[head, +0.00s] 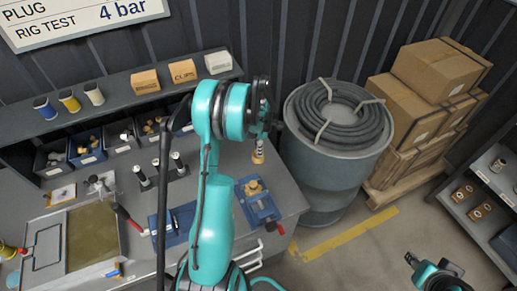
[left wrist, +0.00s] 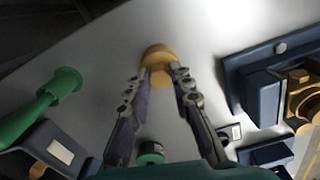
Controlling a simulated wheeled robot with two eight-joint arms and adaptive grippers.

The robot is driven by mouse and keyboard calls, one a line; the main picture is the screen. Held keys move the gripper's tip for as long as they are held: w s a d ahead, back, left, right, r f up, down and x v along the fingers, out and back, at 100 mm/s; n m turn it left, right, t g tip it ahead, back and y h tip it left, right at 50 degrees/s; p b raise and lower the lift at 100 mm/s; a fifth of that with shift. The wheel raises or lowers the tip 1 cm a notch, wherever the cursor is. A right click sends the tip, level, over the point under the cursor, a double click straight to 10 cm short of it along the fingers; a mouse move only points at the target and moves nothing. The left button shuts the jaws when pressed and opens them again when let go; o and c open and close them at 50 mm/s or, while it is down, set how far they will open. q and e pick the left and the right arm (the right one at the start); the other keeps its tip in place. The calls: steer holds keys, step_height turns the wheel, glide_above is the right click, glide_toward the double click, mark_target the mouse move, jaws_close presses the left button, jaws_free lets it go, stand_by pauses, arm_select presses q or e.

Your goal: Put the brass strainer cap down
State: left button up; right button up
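The brass strainer cap (head: 257,159) is at the fingertips of my left gripper (head: 262,147), over the right part of the grey bench near the drum. In the left wrist view the cap (left wrist: 157,52) shows its round head just beyond the fingertips (left wrist: 162,74), with its narrower part between them. The fingers close on it from both sides. Whether the cap touches the bench top is hard to tell. My right gripper (head: 411,259) is at the lower right of the head view, away from the bench, too small to read its fingers.
A blue fixture with a brass fitting (head: 255,193) stands just in front of the cap; it also shows in the left wrist view (left wrist: 303,92). A drum with a coiled hose (head: 338,125) stands right of the bench. Bins (head: 87,145) line the back.

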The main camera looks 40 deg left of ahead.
arm_select(q)
steer(key=o, duration=0.4)
steer(key=shift+r, duration=0.15)
steer(key=shift+r+p, duration=0.35)
steer(key=s+d+r+m+t+p, duration=0.1)
steer(key=d+r+m, duration=0.2)
steer(key=r, duration=0.5)
steer(key=d+r+m+p, duration=0.1)
steer(key=d+r+m, duration=0.15)
steer(key=r, duration=0.65)
steer(key=shift+s+d+r+m+t, duration=0.95)
steer(key=shift+s+d+m, duration=1.55)
steer(key=shift+d+m, duration=1.05)
steer(key=shift+s+d+r+m+t, duration=0.6)
steer(key=shift+s+d+m+t, duration=0.5)
steer(key=shift+s+d+m, duration=2.3)
steer(key=shift+s+d+r+m+t, duration=0.95)
steer(key=shift+s+d+m, duration=0.6)
steer(key=shift+d+m, duration=2.15)
